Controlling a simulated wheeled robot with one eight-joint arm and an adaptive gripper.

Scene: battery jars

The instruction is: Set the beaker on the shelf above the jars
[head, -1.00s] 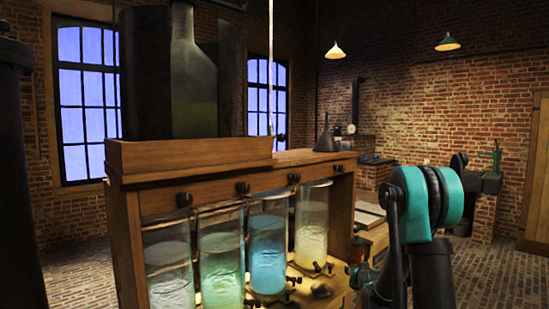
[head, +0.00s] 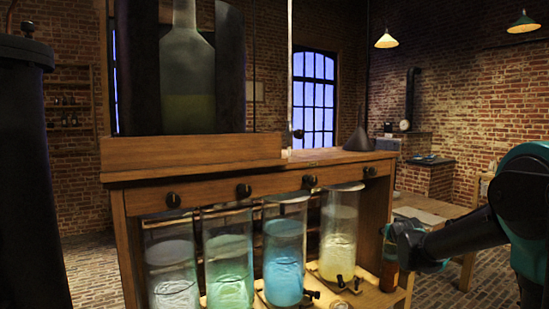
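The shelf (head: 345,156) is the wooden top above the row of glass jars. Several tall jars stand below it, among them a clear one (head: 172,270), a green one (head: 229,260), a blue one (head: 284,250) and a yellow one (head: 338,235). My gripper (head: 392,243) is right of the yellow jar, below shelf height. A small amber vessel (head: 389,271) shows just below the gripper; I cannot tell whether it is the beaker or whether the fingers touch it. The fingers are dark and small, so their opening is unclear. No other beaker is clearly visible.
A wooden box (head: 190,152) with a large bottle (head: 187,75) fills the shelf's left and middle. A dark funnel (head: 360,132) stands at its right end. Bare shelf shows between them. Valves (head: 346,283) stick out before the jars.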

